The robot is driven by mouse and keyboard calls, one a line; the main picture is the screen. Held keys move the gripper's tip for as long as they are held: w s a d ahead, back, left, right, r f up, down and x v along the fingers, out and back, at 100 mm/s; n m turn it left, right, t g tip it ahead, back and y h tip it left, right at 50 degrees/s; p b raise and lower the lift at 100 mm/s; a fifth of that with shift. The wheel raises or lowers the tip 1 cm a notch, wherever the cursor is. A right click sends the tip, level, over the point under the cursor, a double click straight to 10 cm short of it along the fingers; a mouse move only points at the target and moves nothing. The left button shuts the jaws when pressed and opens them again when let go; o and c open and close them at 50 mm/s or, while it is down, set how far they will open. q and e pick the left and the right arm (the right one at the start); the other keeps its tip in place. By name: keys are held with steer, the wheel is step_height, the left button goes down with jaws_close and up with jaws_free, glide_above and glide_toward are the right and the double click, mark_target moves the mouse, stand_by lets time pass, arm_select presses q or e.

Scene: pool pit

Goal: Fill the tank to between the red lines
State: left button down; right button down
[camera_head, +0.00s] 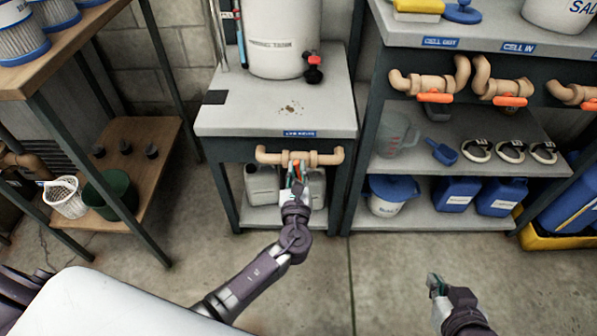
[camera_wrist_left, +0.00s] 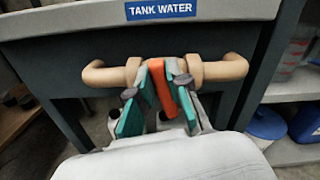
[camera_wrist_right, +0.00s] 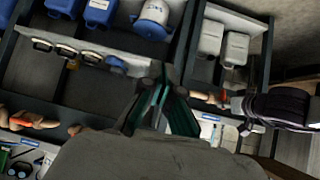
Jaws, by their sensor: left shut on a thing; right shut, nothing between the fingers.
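The white tank (camera_head: 283,42) stands on a grey bench at the top centre of the head view, its upper part cut off. No red lines can be made out on it. Below the bench top runs a tan pipe (camera_head: 325,158) with a valve, which also shows in the left wrist view (camera_wrist_left: 232,68) under a "TANK WATER" label. My left gripper (camera_wrist_left: 167,92) is shut on the orange valve handle (camera_wrist_left: 161,86), its teal pads on either side. The handle stands roughly upright there. My right gripper (camera_head: 436,284) is shut and empty over open floor at the lower right.
A red and black tap (camera_head: 314,68) sits at the tank's base. The right rack (camera_head: 470,42) has pipes with orange handles labelled "CELL", plus a jug (camera_head: 396,135) and blue containers (camera_head: 452,194). A wooden bench (camera_head: 60,52) stands left. The centre floor is clear.

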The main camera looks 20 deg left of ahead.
arm_select(q)
steer(key=n, duration=0.1)
steer(key=n+b, duration=0.2)
steer(key=shift+s+a+f+n, duration=0.15)
steer(key=shift+a+f+n, duration=0.1)
steer(key=shift+n, duration=0.15)
arm_select(e)
steer(key=w+a+r+t+y, duration=0.2)
steer(key=w+r+t, duration=0.3)
steer(key=r, duration=0.3)
steer(key=shift+w+a+r+t, duration=0.2)
steer(key=shift+a+r+t, duration=0.15)
steer(key=shift+t, duration=0.45)
arm_select(q)
steer(key=c, duration=1.1)
jaws_free()
steer(key=v, duration=1.2)
steer(key=shift+r, duration=0.1)
